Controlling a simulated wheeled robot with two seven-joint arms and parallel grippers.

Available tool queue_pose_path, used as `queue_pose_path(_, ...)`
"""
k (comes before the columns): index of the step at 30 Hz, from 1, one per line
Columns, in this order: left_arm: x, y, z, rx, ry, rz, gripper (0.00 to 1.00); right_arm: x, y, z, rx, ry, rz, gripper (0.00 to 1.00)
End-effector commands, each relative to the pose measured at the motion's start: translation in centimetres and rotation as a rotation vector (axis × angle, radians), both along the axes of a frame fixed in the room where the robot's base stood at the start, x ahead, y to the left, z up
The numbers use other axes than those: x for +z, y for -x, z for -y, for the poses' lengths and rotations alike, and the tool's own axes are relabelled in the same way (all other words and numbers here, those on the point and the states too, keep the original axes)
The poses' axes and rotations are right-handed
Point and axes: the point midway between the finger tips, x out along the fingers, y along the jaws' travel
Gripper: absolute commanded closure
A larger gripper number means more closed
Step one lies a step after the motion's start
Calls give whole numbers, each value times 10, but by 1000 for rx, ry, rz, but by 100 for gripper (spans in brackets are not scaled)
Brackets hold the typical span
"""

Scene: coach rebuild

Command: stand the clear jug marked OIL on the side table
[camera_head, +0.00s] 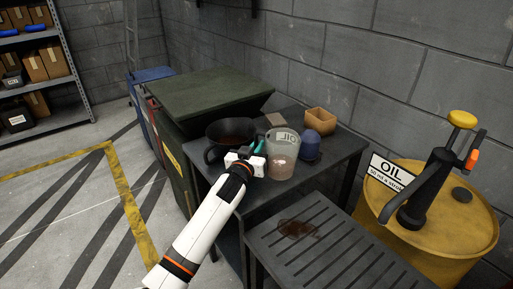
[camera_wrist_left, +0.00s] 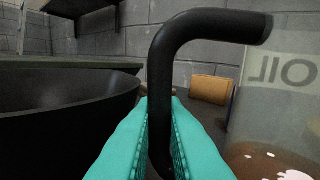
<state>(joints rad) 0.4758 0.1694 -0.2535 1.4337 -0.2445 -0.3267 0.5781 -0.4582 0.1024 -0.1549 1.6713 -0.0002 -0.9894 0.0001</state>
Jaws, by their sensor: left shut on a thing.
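The clear jug marked OIL (camera_head: 285,143) is at the near side of a dark table (camera_head: 343,148); its lettering reads mirrored, and brownish liquid lies low inside it. In the left wrist view the jug (camera_wrist_left: 285,110) is at the right. My left gripper (camera_head: 256,149) is shut on the jug's black bent handle (camera_wrist_left: 160,75), with a teal finger on each side. The jug looks upright; I cannot tell whether its base touches the table. A lower slatted table (camera_head: 345,255) stands in front with a brown puddle (camera_head: 298,229) on it. My right gripper is out of view.
A black pan (camera_head: 228,130) stands close left of the jug, and a blue domed thing (camera_head: 320,120) close right. A tan box (camera_head: 321,120) is behind. A yellow drum (camera_head: 440,222) with a pump (camera_head: 430,185) stands at the right. A green-lidded bin (camera_head: 205,95) is at the left.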

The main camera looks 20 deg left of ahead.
Motion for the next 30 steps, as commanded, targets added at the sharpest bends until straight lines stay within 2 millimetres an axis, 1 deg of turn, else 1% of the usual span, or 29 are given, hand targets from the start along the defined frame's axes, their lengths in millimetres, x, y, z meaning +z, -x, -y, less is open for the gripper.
queue_pose_path(1,-1,0,0,0,2,1,100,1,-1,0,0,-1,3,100)
queue_pose_path(2,-2,0,0,0,1,-1,87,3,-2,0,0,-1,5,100)
queue_pose_path(3,-2,0,0,0,0,-1,81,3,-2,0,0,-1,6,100)
queue_pose_path(11,-1,0,0,0,0,-1,80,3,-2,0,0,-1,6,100)
queue_pose_path(14,2,0,0,0,0,0,80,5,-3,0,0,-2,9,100)
queue_pose_path(15,2,2,0,0,0,-1,80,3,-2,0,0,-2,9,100)
queue_pose_path(17,0,10,-1,0,1,-3,80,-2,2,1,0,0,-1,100)
queue_pose_path(18,0,17,-1,0,1,-3,80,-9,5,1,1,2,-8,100)
queue_pose_path(20,1,29,-2,-1,0,-3,80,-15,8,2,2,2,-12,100)
queue_pose_path(27,1,82,-6,-1,1,-3,80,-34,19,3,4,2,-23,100)
queue_pose_path(30,1,99,-7,0,1,-3,80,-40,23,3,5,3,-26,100)
